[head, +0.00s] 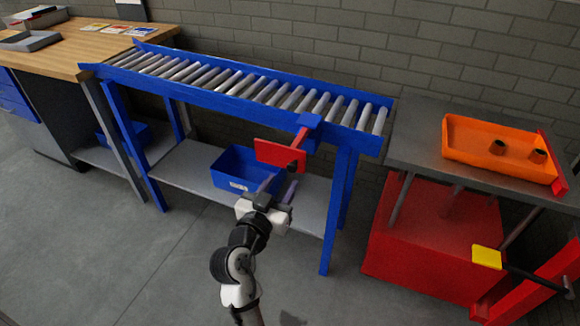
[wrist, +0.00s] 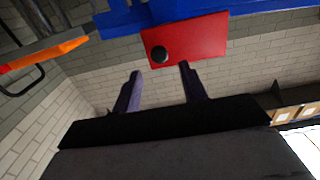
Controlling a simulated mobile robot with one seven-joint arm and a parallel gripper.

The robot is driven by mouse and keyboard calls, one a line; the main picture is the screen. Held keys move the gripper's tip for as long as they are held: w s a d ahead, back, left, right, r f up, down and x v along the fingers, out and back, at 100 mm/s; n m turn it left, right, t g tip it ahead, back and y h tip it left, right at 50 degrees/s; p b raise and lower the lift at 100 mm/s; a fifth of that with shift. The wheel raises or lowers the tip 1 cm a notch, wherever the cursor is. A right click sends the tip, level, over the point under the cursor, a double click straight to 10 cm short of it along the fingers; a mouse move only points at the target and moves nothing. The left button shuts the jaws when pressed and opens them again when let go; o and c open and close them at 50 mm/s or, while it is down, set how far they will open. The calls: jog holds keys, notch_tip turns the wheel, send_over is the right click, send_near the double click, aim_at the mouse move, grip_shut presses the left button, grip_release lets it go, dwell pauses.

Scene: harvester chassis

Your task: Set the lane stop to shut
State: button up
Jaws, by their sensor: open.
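The lane stop is a red plate (head: 278,153) on a blue bracket (head: 308,121) at the front rail of the roller conveyor (head: 240,88), near its right end. A round black knob (head: 292,166) sticks out of the plate. My gripper (head: 279,186) is open and empty, just below the plate in the head view. In the wrist view the red plate (wrist: 200,38) and the knob (wrist: 159,54) lie beyond my open fingertips (wrist: 160,71). The knob appears between the finger lines, nearer the left finger, with a gap before it.
A blue bin (head: 240,168) sits on the shelf under the conveyor. A wooden workbench (head: 75,50) is at left. The front floor is clear.

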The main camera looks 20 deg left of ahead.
aim_at(291, 169)
jog(key=w+p, duration=0.1)
jog(key=w, duration=0.5)
jog(key=shift+d, duration=0.1)
jog(key=shift+s, duration=0.1)
jog(key=shift+c, duration=0.4)
grip_shut()
